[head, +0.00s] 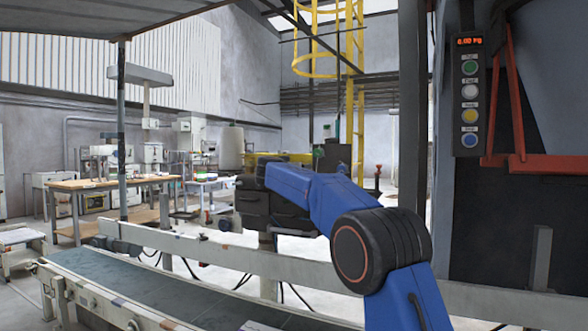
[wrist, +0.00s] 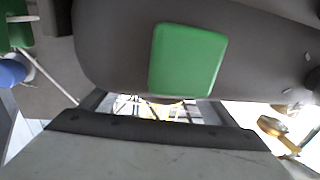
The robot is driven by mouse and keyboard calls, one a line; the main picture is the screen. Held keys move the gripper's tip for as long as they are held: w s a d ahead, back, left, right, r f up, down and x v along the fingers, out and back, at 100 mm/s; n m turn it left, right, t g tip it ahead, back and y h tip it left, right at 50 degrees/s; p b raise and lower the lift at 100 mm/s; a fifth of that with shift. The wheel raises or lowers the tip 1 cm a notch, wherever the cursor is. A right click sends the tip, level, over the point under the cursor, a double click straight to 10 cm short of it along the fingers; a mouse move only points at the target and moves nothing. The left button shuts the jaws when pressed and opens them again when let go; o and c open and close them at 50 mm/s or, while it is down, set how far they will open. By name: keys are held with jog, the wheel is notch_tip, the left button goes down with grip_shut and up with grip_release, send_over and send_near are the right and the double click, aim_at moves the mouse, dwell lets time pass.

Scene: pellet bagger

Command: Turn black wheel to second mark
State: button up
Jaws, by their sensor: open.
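No black wheel or marks can be made out in either view. In the head view my blue arm reaches up from the lower right and bends left. My gripper (head: 262,206) is at its far end, a dark shape in front of the workshop. It is open, but its separate fingertips are hard to make out. Nothing shows held in it. In the wrist view a large grey rounded body with a green square patch (wrist: 187,60) fills the top, and a pale plate with a dark edge (wrist: 150,128) fills the bottom. I cannot tell what these belong to.
A conveyor (head: 130,290) with a pale side rail runs along the front. A button panel (head: 469,95) with a red display hangs at the right on the dark machine. A wooden workbench (head: 110,184) stands at the left. A yellow caged ladder (head: 350,90) rises behind.

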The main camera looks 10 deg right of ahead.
jog(key=c, duration=1)
jog(key=shift+w+a+m+g+h, duration=0.1)
jog(key=shift+w+m+g+h, duration=0.05)
jog(key=shift+m+g+h, duration=0.35)
jog(key=shift+c, duration=0.2)
jog(key=shift+m+g+h, duration=2)
jog(key=shift+g+h, duration=0.1)
jog(key=shift+h, duration=0.3)
jog(key=shift+m+g, duration=0.3)
jog(key=shift+g, duration=0.1)
jog(key=o, duration=1)
jog(key=shift+o, duration=0.2)
jog(key=v, duration=1.7)
jog(key=shift+f, duration=0.35)
